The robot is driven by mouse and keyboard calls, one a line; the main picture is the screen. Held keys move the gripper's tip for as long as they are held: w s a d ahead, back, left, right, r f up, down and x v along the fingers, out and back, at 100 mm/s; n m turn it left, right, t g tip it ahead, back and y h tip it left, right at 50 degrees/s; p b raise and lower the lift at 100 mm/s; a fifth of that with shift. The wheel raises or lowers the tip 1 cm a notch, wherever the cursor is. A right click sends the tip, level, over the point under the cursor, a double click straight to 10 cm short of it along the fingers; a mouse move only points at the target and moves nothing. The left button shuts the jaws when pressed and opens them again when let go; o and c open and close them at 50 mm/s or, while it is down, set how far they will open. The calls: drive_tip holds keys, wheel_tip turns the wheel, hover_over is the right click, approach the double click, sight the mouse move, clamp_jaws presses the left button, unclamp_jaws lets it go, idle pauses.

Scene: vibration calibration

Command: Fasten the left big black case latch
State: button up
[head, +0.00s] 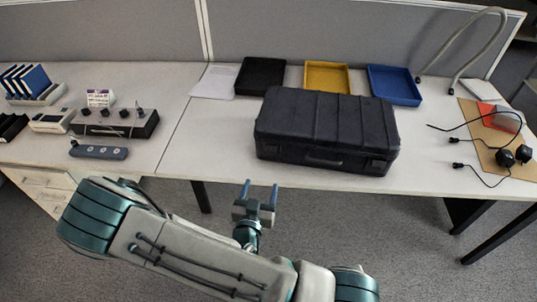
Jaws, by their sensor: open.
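The big black case (326,125) lies on the desk with its lid down. Its handle (322,160) is on the front side, facing me. The left latch (268,149) is a small dark shape near the left end of the front side. I cannot tell whether it is fastened. A similar dark shape, the right latch (375,166), is near the right end. My gripper (261,185) is open and empty, with its two blue fingers pointing toward the desk. It appears in front of the desk edge, below the left latch in the picture, apart from the case.
Black (260,76), yellow (327,77) and blue (394,85) trays stand behind the case. Black cables and plugs (505,157) lie on the right.

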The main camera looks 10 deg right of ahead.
sight(270, 151)
drive_tip(key=x, duration=1.3)
drive_tip(key=shift+w+d+r+b, duration=0.15)
drive_tip(key=shift+w+r+b, duration=0.15)
drive_tip(key=shift+w, duration=0.05)
drive_tip(key=c, duration=1)
